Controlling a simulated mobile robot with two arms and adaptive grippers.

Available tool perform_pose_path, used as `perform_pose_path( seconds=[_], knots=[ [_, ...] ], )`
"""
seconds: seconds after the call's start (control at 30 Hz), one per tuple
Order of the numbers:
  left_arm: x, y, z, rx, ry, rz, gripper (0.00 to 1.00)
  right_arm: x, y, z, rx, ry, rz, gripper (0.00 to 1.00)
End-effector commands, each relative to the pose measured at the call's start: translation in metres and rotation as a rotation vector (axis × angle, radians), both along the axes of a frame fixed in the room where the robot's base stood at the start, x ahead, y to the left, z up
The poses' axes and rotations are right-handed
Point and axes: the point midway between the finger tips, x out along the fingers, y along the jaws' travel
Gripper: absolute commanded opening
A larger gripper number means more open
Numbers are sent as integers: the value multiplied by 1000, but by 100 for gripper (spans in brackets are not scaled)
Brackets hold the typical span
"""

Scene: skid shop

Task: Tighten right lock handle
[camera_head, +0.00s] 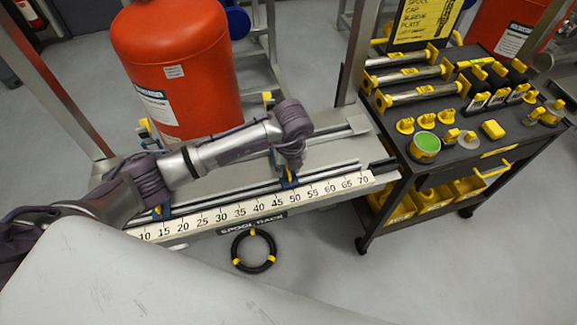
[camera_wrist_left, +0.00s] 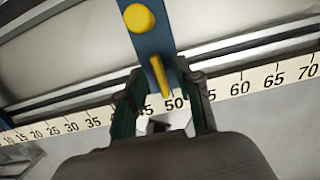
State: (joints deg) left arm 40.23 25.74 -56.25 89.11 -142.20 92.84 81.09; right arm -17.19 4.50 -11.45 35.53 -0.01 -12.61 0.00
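The right lock handle (camera_wrist_left: 160,76) is a yellow lever on a blue bracket (camera_wrist_left: 152,40) near the 50 mark of the ruler scale. In the head view, a little of its yellow shows at the scale (camera_head: 290,178), partly hidden by my arm. My left gripper (camera_wrist_left: 163,90) is open, with a dark finger on each side of the lever. Gaps show between the lever and both fingers, so it does not look clamped. In the head view my left gripper (camera_head: 290,165) points down over the rail. My right gripper is out of view.
Another blue-and-yellow clamp (camera_head: 160,211) sits near the 15 mark. A black ring (camera_head: 238,252) lies on the floor. A dark tool cart (camera_head: 455,160) stands at right.

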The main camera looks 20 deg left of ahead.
Motion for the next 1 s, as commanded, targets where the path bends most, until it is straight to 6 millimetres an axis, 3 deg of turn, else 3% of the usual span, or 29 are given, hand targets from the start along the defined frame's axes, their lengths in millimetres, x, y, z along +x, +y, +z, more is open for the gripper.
perform_pose_path(
  seconds=[0.63,1.0],
  knots=[
    [0,0,56,1,-1,-1,34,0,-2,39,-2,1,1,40],
    [0,0,58,0,0,-4,34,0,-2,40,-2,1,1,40]
  ],
)
